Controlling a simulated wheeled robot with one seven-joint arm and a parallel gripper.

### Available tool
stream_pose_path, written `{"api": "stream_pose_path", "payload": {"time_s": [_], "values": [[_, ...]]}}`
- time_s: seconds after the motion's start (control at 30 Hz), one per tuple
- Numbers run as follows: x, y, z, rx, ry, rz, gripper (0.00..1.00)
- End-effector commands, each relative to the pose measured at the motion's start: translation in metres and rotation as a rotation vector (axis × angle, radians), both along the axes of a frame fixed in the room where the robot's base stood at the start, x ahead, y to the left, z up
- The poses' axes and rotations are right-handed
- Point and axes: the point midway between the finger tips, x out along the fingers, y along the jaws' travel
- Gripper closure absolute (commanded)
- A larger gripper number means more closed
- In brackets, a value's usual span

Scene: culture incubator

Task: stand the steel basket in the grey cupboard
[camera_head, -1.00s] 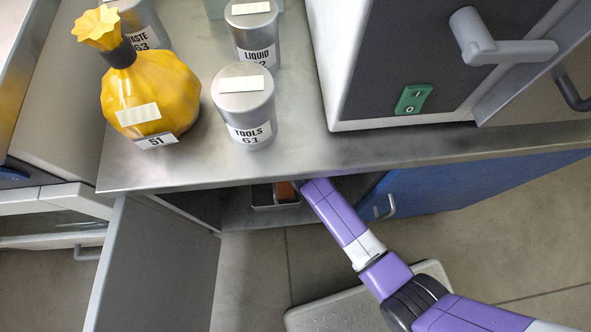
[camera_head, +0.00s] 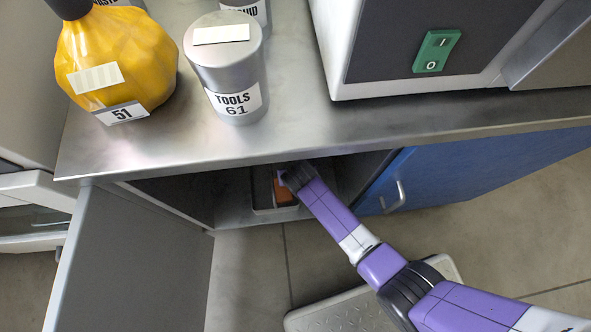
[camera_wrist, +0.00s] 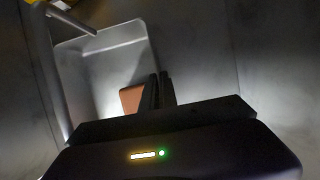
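The steel basket (camera_head: 262,212) is a grey open box with an orange-brown block (camera_head: 284,190) in it. It is inside the opening of the grey cupboard, below the counter, beside the open grey door (camera_head: 140,258). The counter hides part of it. In the wrist view the basket (camera_wrist: 95,75) fills the upper left, and the block (camera_wrist: 131,98) lies by my fingers. My gripper (camera_wrist: 157,78) has its dark fingers close together at the basket's right rim, seemingly pinching its wall. In the head view my gripper (camera_head: 287,172) is partly hidden under the counter edge.
The steel counter (camera_head: 300,135) overhangs the opening. On it stand a yellow bag (camera_head: 115,55), a grey tools bin (camera_head: 228,75) and a white-framed machine (camera_head: 400,90). A blue door (camera_head: 480,165) closes the right side.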

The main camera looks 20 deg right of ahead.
Motion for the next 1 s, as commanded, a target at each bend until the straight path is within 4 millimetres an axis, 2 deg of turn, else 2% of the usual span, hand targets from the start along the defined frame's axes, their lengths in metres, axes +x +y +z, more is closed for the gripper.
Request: {"api": "stream_pose_path", "payload": {"time_s": [0.2, 0.3, 0.33, 0.67, 0.87, 1.0], "values": [[0.001, 0.000, -0.001, 0.001, -0.002, 0.000, 1.00], [0.000, 0.000, -0.001, 0.000, 0.000, 0.000, 0.78], [0.000, 0.000, -0.001, 0.000, 0.000, 0.000, 0.76], [0.000, 0.000, 0.001, 0.000, 0.000, 0.000, 0.76], [-0.008, 0.002, 0.025, 0.001, 0.000, 0.000, 0.76], [-0.018, 0.003, 0.051, 0.001, 0.000, 0.000, 0.76]]}}
